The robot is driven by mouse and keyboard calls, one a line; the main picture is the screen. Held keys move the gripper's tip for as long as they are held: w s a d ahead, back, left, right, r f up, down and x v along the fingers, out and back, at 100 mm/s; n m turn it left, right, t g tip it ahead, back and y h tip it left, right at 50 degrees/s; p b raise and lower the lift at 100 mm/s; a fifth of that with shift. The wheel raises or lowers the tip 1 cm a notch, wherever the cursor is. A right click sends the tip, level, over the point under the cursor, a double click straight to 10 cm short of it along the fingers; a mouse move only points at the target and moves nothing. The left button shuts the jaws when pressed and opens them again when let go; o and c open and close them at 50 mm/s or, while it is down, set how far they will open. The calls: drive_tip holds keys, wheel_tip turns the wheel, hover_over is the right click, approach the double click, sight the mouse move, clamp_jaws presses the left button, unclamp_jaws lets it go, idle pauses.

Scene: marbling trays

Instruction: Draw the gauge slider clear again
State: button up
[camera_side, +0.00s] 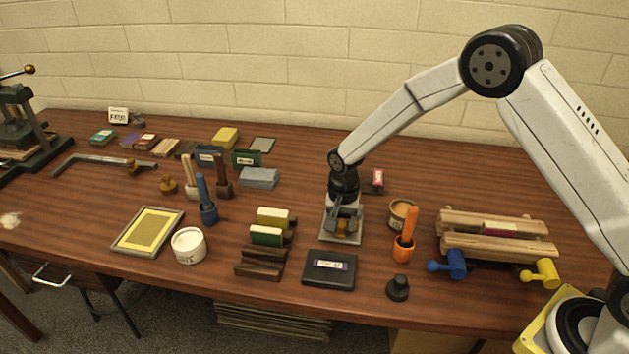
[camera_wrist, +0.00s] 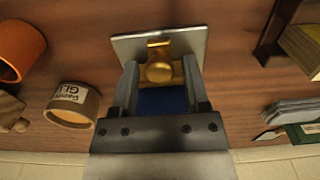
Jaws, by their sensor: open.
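A brass slider with a round knob (camera_wrist: 159,71) sits on a pale grey metal plate (camera_wrist: 190,40), probably the gauge. In the side view the plate (camera_side: 353,234) lies on the table, right of centre, with a bit of brass (camera_side: 342,228) showing under the jaws. My gripper (camera_side: 343,217) points straight down over it. In the wrist view my gripper (camera_wrist: 160,75) is open, one finger on each side of the brass piece. Whether the fingers touch it I cannot tell. A dark blue patch shows behind the knob, partly hidden by my gripper.
A black box (camera_side: 329,283) lies in front, and a wooden rack (camera_side: 262,262) with coloured blocks stands to the left. Bare table lies between plate and grey slabs (camera_side: 258,178).

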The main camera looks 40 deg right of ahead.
sight(345, 225)
drive_tip(key=shift+r, duration=2.45)
drive_tip(key=shift+s, duration=0.1)
drive_tip(key=shift+s+d+r+n, duration=0.3)
drive_tip(key=shift+s+r, duration=0.1)
drive_tip(key=shift+r, duration=0.15)
drive_tip(key=s+d+r+n+t, duration=0.1)
drive_tip(key=s+d+r+n, duration=0.1)
drive_tip(key=s, duration=0.4)
drive_tip(key=s+d+r+n, duration=0.2)
drive_tip(key=s+n, duration=0.1)
drive_tip(key=s, duration=0.4)
drive_tip(key=s+d+r+n+t, duration=0.1)
drive_tip(key=s+d+n, duration=0.1)
drive_tip(key=s, duration=0.4)
drive_tip(key=shift+s+d+r+n+t, duration=0.15)
drive_tip(key=shift+s+r+n+t, duration=0.2)
drive_tip(key=shift+n, duration=0.35)
